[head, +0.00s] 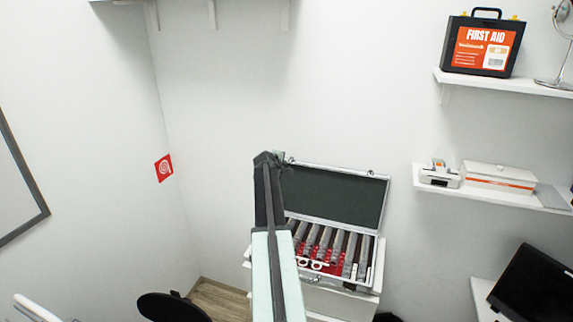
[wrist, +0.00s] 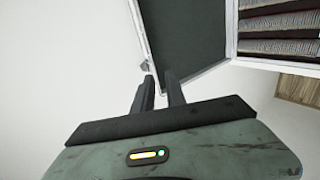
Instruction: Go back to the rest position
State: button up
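My gripper (wrist: 160,76) shows in the wrist view with two dark fingers a little apart. Nothing is held between them. In the head view my gripper (head: 271,160) is at the far end of my raised arm, in front of the upper left corner of an open case. The case (head: 335,193) has a dark lid lining and a silver rim; part of its left side is hidden by my arm. The case lid (wrist: 195,40) and the case's filled tray (wrist: 278,30) also show in the wrist view, beyond the fingers.
The case stands on a white cabinet (head: 345,303). White shelves at right hold a first aid box (head: 482,45), a mirror and white boxes (head: 498,178). A black monitor (head: 535,288) is at lower right and a dark round seat (head: 172,307) at lower left.

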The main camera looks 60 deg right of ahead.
jog(key=v, duration=0.2)
jog(key=p+v, duration=0.1)
jog(key=shift+s+a+r, duration=0.2)
jog(key=shift+s+r, duration=0.05)
jog(key=shift+s, duration=0.1)
